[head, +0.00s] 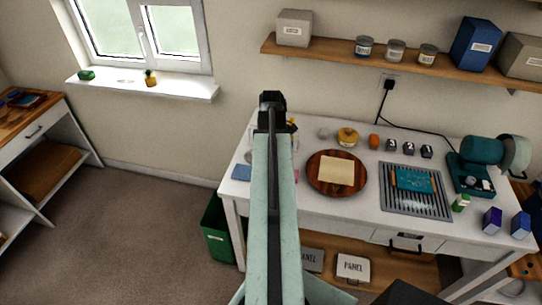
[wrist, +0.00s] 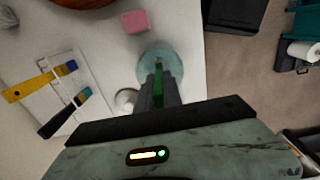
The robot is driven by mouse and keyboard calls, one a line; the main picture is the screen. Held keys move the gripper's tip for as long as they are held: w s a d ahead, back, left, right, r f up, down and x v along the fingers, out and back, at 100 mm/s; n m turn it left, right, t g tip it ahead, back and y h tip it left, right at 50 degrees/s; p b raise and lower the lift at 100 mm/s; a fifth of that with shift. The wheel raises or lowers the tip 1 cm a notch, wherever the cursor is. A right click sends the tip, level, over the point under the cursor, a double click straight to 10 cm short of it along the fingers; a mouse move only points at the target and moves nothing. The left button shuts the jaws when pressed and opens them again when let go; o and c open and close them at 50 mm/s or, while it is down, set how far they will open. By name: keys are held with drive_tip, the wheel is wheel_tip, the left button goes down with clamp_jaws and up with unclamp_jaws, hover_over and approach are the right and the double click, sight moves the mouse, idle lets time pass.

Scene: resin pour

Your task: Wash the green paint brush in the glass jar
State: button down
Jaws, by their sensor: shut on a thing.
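In the wrist view my gripper (wrist: 159,88) is shut on the green paint brush (wrist: 158,66), of which a narrow green strip shows between the fingers. The glass jar (wrist: 147,56), a pale blue round shape, lies straight beyond the fingertips near the table edge. The brush and fingers overlap the jar in the picture; I cannot tell how deep the brush reaches into it. In the head view my gripper (head: 272,103) is at the far end of my arm, above the white table's left part. My arm hides most of that area, and I cannot make out the brush there.
A pink block (wrist: 135,21) lies near the jar. A yellow-handled brush (wrist: 38,81) and a black-handled brush (wrist: 66,112) rest at left. A round wooden board (head: 316,182) with a cream panel stands on the table (head: 385,226). A green bin (head: 217,230) stands below.

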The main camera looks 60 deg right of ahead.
drive_tip(key=shift+f+b, duration=0.4)
drive_tip(key=shift+a, duration=0.1)
